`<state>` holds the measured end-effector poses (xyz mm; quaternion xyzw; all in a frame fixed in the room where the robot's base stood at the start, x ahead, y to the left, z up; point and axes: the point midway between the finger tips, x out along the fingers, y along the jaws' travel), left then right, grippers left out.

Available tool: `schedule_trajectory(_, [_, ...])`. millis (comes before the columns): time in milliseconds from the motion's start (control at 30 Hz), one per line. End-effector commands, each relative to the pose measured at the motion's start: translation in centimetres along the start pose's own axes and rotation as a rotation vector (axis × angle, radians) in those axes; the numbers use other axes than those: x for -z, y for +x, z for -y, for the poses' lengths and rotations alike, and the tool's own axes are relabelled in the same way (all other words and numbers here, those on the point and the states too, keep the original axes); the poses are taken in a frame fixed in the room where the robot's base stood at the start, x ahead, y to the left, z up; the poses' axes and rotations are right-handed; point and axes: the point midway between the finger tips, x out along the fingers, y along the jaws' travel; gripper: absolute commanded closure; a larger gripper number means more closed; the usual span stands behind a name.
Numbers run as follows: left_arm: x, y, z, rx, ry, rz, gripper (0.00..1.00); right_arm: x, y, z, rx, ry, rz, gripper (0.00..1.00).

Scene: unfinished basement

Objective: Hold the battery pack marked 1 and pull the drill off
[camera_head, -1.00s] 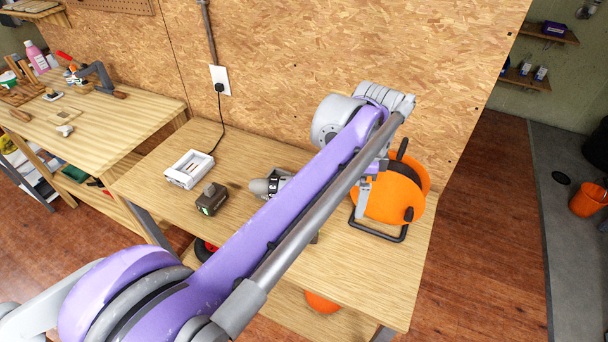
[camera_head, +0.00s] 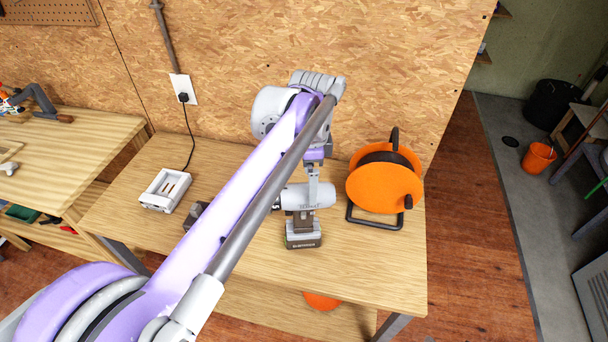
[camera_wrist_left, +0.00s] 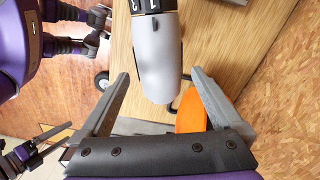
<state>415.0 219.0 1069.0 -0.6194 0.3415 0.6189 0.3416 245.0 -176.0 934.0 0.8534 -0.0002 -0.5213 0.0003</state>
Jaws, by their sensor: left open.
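The drill (camera_head: 318,196) stands upright on the table, its light grey body on a dark handle. A dark battery pack (camera_head: 303,240) forms its foot; I cannot read a 1 on it. In the left wrist view the rounded grey drill body (camera_wrist_left: 157,60) carries a numbered dark ring. My left gripper (camera_head: 313,188) is at the drill's body in the head view. In the left wrist view its fingers (camera_wrist_left: 160,82) are apart, either side of the drill's rounded end. A purple and dark part of mine at the left wrist view's lower left looks like my right gripper (camera_wrist_left: 45,138).
A white charger (camera_head: 165,190) is plugged into a wall outlet. A dark block (camera_head: 197,213) is partly hidden behind my left arm. An orange cable reel (camera_head: 384,187) stands close right of the drill. The table's front right (camera_head: 370,270) is bare.

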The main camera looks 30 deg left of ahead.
Motion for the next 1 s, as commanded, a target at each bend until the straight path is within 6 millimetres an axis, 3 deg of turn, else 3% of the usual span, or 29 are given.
schedule_trajectory(500, [0.0,8.5,0.0,0.000,0.000,0.000,0.00,-0.6,0.6,0.0,0.000,0.000,0.005,0.00])
schedule_trajectory(700, [0.0,10.0,0.0,0.000,0.000,0.000,0.00,-0.7,0.7,0.0,0.000,0.000,0.005,0.00])
schedule_trajectory(1000, [0.0,10.2,0.0,0.000,0.000,0.000,0.00,-0.7,0.7,0.0,0.000,0.000,0.005,0.00])
